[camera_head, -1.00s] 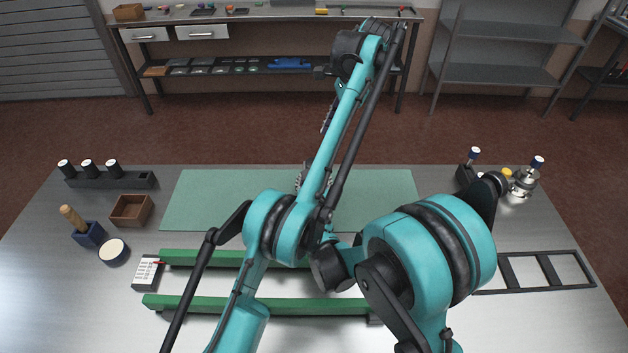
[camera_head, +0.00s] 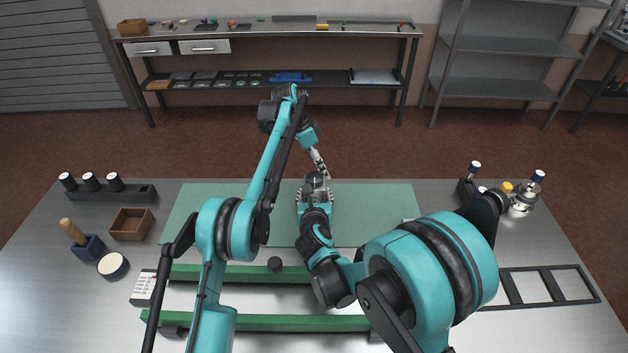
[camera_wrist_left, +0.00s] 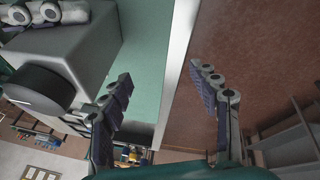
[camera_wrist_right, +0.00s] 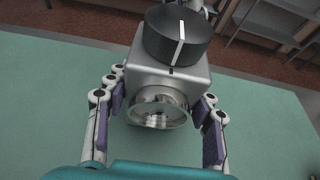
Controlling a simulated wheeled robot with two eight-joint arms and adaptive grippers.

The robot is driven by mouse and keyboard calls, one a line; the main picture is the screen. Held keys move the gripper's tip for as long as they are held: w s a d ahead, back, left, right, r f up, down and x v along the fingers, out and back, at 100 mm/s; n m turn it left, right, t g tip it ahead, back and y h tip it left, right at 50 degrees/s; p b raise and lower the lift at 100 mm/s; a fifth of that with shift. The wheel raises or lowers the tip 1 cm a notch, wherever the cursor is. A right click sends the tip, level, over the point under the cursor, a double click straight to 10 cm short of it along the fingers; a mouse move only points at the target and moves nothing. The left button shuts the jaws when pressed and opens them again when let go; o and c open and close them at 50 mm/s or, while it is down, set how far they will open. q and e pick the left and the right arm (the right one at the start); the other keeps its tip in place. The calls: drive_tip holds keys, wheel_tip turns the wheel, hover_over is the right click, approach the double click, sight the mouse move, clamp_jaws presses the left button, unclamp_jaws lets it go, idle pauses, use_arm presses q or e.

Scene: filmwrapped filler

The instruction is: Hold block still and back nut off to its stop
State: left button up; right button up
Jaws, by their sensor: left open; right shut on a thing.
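The grey metal block (camera_wrist_right: 168,80) stands on the green mat, between the fingers of my right gripper (camera_wrist_right: 160,105), which is shut on its sides. A black round nut (camera_wrist_right: 177,35) with a white line sits on top, with a dark mark on the block below it. A shiny metal ring is on the side facing the right wrist camera. My left gripper (camera_wrist_left: 165,75) is open and empty beside the block, which shows at the left of the left wrist view with the nut (camera_wrist_left: 38,90). In the head view the left gripper (camera_head: 318,160) is just beyond the nut (camera_head: 316,179).
The green mat (camera_head: 215,210) is mostly bare. At left are a black rack (camera_head: 130,193), a wooden tray (camera_head: 131,224) and a blue holder (camera_head: 90,247). Green rails (camera_head: 200,272) lie in front.

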sight(306, 180)
use_arm(q)
drive_tip(key=a+h, duration=0.2)
drive_tip(key=a, duration=0.1)
drive_tip(key=s+a+t+h, duration=0.1)
drive_tip(key=a+h, duration=0.1)
drive_tip(key=a, duration=0.1)
drive_tip(key=a+h, duration=0.2)
drive_tip(key=a, duration=0.2)
drive_tip(key=shift+s+f+h, duration=0.2)
drive_tip(key=shift+f+h, duration=0.2)
drive_tip(key=shift+s+a+r+t+h, duration=0.2)
drive_tip(key=shift+s+a+t+h, duration=0.1)
drive_tip(key=shift+s+a+h, duration=0.15)
drive_tip(key=shift+s+a+r+t+h, duration=0.2)
drive_tip(key=shift+s+a+t+h, duration=0.1)
drive_tip(key=shift+s+a+h, duration=0.15)
drive_tip(key=s+a+r+m+t+h, duration=0.2)
drive_tip(key=s+r+h, duration=0.25)
drive_tip(key=s, duration=0.35)
drive_tip(key=d, duration=0.4)
drive_tip(key=w+d, duration=0.1)
drive_tip(key=d, duration=0.6)
drive_tip(key=shift+w+d+f, duration=0.15)
drive_tip(key=shift+w+d, duration=0.1)
drive_tip(key=shift+d, duration=0.15)
drive_tip(key=c, duration=1.2)
